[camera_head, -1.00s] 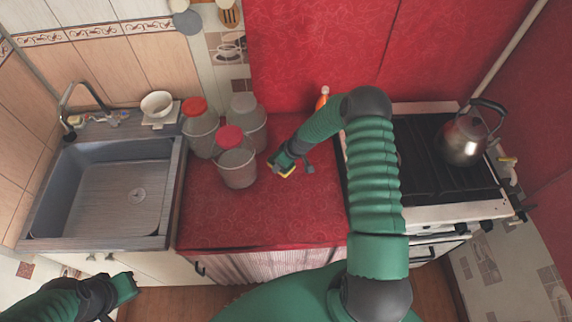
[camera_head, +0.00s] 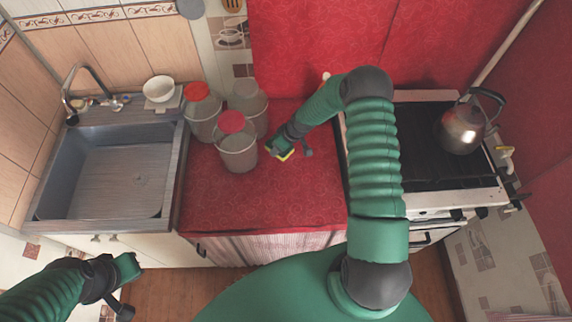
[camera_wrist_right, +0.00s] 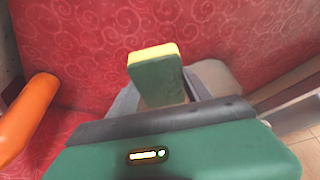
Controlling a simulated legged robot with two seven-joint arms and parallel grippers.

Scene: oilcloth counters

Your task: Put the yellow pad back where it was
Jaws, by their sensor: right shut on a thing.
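The yellow pad (camera_wrist_right: 157,75) has a yellow edge and a dark green face in the right wrist view. It stands upright between the fingers of my right gripper (camera_wrist_right: 160,92), which is shut on it. In the head view the pad (camera_head: 286,155) shows as a small yellow patch at my right gripper (camera_head: 279,148), over the red counter (camera_head: 262,205), right of the jars. I cannot tell whether it touches the counter. My left gripper (camera_head: 126,268) is low at the left, in front of the counter units and apart from everything; its finger opening is unclear.
Several lidded jars (camera_head: 238,150) stand just left of my right gripper. An orange bottle (camera_wrist_right: 28,112) is close by in the wrist view. The sink (camera_head: 105,175) is at left, and the stove (camera_head: 420,150) with a kettle (camera_head: 461,128) at right. The front of the counter is clear.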

